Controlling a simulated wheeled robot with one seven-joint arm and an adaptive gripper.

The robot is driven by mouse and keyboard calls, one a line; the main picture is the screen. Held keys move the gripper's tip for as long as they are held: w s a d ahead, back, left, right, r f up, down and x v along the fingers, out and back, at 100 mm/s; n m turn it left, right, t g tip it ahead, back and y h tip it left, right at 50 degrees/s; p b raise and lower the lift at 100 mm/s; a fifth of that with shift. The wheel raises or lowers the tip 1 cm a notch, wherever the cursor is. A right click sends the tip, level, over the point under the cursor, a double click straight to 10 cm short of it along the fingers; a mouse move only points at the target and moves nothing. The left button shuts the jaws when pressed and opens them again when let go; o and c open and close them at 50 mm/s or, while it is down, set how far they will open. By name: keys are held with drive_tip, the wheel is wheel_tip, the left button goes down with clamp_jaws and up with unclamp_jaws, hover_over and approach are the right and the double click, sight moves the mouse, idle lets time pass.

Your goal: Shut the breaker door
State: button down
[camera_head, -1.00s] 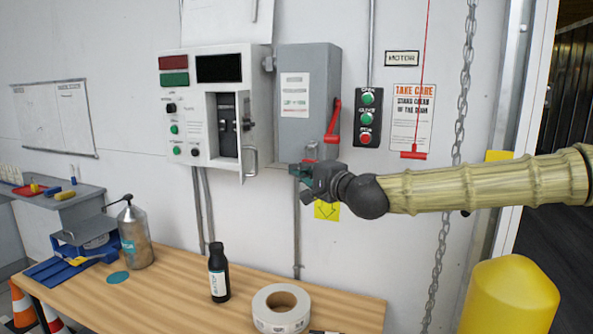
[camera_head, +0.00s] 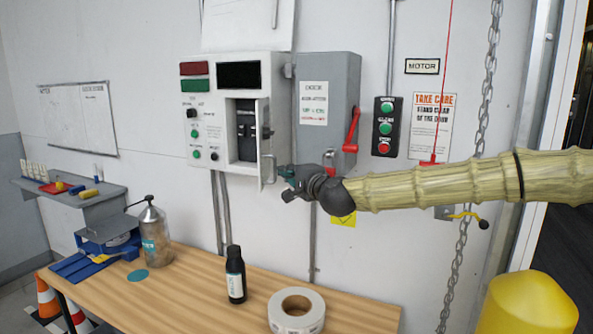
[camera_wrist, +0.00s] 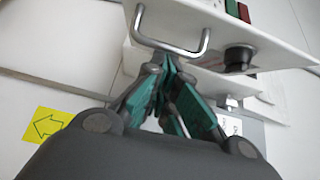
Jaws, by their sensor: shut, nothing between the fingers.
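The breaker door (camera_head: 264,141) is a pale panel hinged on the control box (camera_head: 198,101). It stands open, swung out to the right, and the dark breakers (camera_head: 247,130) show in the opening. A metal handle (camera_head: 268,169) is on the door's lower part. My gripper (camera_head: 284,172) is shut and empty, just right of the handle. In the wrist view, the teal fingertips (camera_wrist: 167,68) are together close below the U-shaped handle (camera_wrist: 170,46), by the door's edge. I cannot tell whether they touch it.
A grey switch box (camera_head: 327,105) with a red lever (camera_head: 351,130) and a push-button station (camera_head: 387,127) are on the wall to the right. Below, a wooden bench (camera_head: 200,285) holds a black bottle (camera_head: 235,274), a tape roll (camera_head: 296,310) and a metal sprayer (camera_head: 156,235).

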drive_tip(key=shift+a, duration=0.2)
idle(0.4)
drive_tip(key=shift+s+a+m+h, duration=0.15)
drive_tip(key=shift+a+m+h, duration=0.15)
drive_tip(key=shift+a, duration=0.05)
drive_tip(key=shift+a+t+h, duration=0.25)
drive_tip(key=shift+t+h, duration=0.05)
drive_tip(key=shift+s+a+m, duration=0.1)
drive_tip(key=shift+a+m, duration=0.2)
drive_tip(key=shift+a+h, duration=0.2)
drive_tip(key=shift+h, duration=0.2)
